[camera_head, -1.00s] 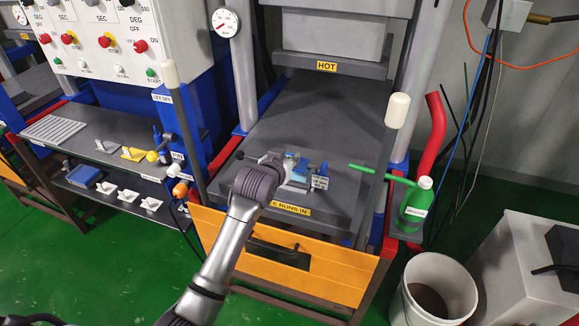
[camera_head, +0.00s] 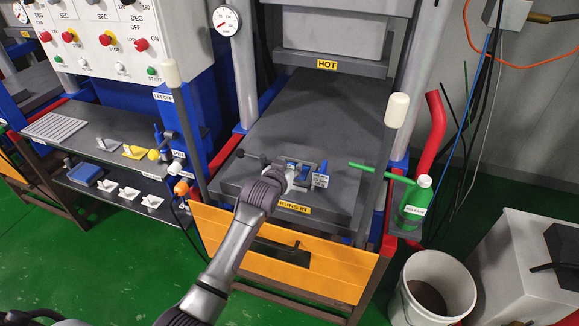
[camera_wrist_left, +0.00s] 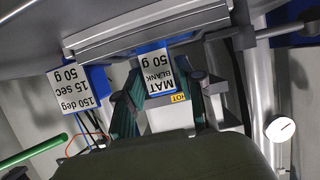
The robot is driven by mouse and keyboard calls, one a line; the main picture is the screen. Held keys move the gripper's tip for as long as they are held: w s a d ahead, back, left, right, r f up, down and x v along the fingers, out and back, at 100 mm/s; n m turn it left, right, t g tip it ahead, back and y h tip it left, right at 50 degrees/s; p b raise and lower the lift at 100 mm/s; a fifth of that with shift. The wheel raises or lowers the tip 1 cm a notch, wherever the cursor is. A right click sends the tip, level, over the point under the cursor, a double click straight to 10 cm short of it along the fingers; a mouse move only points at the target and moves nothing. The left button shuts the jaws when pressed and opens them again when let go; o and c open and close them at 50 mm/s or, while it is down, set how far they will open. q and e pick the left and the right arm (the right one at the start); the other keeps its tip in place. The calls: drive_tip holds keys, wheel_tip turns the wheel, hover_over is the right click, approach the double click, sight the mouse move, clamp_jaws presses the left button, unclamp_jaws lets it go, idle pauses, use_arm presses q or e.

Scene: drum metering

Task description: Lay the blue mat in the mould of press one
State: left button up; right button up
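The blue mat (camera_wrist_left: 158,84), labelled "MAT BLANK 50 g", shows in the left wrist view between my left fingers, its far end against the grey mould (camera_wrist_left: 150,30). In the head view, blue (camera_head: 303,167) shows at the small mould on the lower platen of the press, partly hidden by my gripper. How deep the mat sits in the mould cannot be told. My left gripper (camera_wrist_left: 166,80) has its fingers spread, with a gap visible beside the mat; it is at the mould's front in the head view (camera_head: 287,175).
A blue holder with a "150 deg 15 sec 50 g" card (camera_wrist_left: 75,90) stands beside the mould. The hot upper platen (camera_head: 330,64) hangs above. A green bottle (camera_head: 415,200) stands right of the press, above a white bucket (camera_head: 437,285). The platen (camera_head: 315,115) behind the mould is clear.

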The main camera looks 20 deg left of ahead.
use_arm(q)
drive_tip(key=shift+o, duration=0.8)
drive_tip(key=shift+r, duration=0.25)
drive_tip(key=shift+s, duration=0.35)
drive_tip(key=v, duration=1.1)
drive_tip(key=shift+r, duration=0.2)
drive_tip(key=shift+s, duration=0.1)
